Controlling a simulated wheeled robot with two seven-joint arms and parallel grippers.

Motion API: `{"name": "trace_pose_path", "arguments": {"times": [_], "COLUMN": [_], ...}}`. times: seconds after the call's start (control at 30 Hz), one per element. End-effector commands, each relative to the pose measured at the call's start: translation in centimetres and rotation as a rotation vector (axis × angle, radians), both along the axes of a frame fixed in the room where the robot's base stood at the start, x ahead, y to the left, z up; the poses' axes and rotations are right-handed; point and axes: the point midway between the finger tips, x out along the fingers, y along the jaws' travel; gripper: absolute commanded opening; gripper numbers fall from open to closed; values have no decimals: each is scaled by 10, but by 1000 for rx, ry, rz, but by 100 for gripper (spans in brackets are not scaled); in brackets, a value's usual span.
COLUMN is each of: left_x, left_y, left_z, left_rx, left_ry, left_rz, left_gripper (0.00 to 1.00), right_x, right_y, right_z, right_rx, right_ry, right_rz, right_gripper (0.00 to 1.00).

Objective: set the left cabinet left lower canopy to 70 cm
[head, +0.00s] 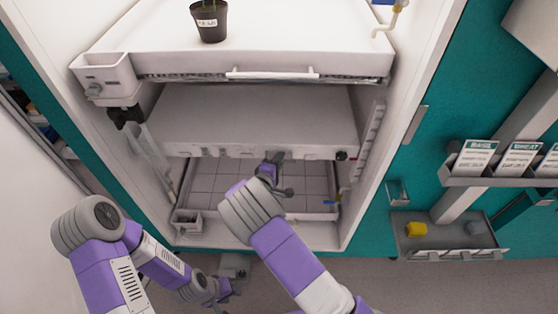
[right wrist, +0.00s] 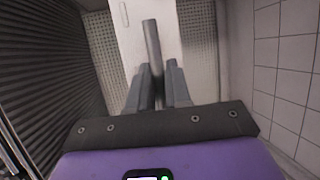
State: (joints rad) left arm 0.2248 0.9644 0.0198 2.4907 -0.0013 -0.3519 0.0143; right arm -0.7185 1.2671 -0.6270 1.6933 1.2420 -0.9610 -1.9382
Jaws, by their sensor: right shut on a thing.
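The lower canopy (head: 255,118) is a wide grey panel inside the white cabinet, below the upper white shelf and above a tiled floor tray. Small fittings line its front edge. My right gripper (head: 272,164) is at the middle of that front edge. In the right wrist view the right gripper (right wrist: 158,80) is shut on a grey bar-like handle (right wrist: 151,40), which stands up between the fingers. The arm hides part of the tray. My left gripper (head: 228,287) is low, in front of the cabinet near the floor; its finger opening is too small to tell.
A labelled black pot (head: 210,22) stands on the upper shelf (head: 270,45). A slotted upright strip (head: 373,128) runs beside the canopy at right. The tiled tray (head: 205,178) lies below. Seed packets (head: 474,157) and a grey wall tray (head: 440,243) are at right.

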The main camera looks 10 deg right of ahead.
Motion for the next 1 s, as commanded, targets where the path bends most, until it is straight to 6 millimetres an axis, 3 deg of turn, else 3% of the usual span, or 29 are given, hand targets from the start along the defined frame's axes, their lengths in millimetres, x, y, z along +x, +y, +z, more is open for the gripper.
{"name": "trace_pose_path", "arguments": {"times": [0.37, 1.0], "left_x": [0, 0], "left_y": [0, 0], "left_z": [40, 164], "left_rx": [0, 0], "left_ry": [0, 0], "left_rz": [0, 0], "left_gripper": [39, 39], "right_x": [2, 2], "right_y": [0, 0], "right_z": [47, 181], "right_rx": [-4, -3], "right_ry": [-13, -13], "right_rz": [-1, 0], "right_gripper": [0, 0]}}
